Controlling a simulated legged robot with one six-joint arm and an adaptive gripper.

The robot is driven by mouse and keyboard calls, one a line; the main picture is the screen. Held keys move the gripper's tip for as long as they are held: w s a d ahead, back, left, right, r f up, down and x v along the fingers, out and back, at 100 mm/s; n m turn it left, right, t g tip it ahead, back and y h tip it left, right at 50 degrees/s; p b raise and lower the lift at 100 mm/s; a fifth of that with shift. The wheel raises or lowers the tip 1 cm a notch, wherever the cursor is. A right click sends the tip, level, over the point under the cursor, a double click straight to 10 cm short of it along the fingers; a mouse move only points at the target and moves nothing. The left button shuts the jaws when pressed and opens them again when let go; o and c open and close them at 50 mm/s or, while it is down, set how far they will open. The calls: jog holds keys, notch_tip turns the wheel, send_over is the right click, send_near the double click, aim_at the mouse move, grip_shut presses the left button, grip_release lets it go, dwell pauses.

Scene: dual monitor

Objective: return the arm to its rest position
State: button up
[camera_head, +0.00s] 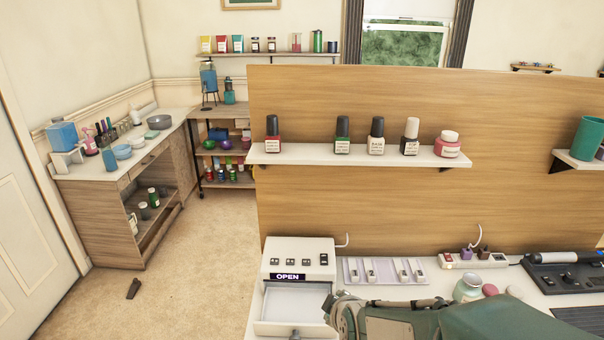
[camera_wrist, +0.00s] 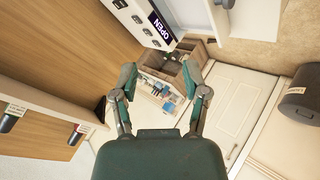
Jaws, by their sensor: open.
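My gripper (camera_wrist: 160,85) shows in the wrist view with its two green fingers spread apart and nothing between them. My green arm lies across the lower right of the head view, above the white desk (camera_head: 262,334) and just right of the white box with the OPEN sign (camera_head: 288,277). The box's front drawer (camera_head: 295,302) is pulled out and looks empty. The wrist view is tilted and shows the OPEN sign (camera_wrist: 160,25) at the top.
A white shelf (camera_head: 355,157) with several bottles is fixed to the wooden panel (camera_head: 360,100). A tray (camera_head: 385,271), a power strip (camera_head: 473,261) and a jar (camera_head: 467,288) stand near my arm. A dark object (camera_head: 133,288) lies on the otherwise open carpet at left.

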jog(key=s+d+r+m+g, duration=0.1)
jog(key=s+d+r+m, duration=0.1)
jog(key=s, duration=0.4)
jog(key=s+d+r+m+g+h, duration=0.1)
jog(key=s+d+r+m, duration=0.2)
jog(key=s+r+m, duration=0.2)
jog(key=s+d+r+m+g, duration=0.1)
jog(key=s+d+r+m, duration=0.2)
jog(key=s+r+m, duration=0.1)
jog(key=s+m, duration=0.1)
jog(key=s, duration=0.1)
jog(key=shift+s+d+r+m+g+h, duration=0.25)
jog(key=shift+s+m+g+h, duration=0.05)
jog(key=shift+s+h, duration=0.1)
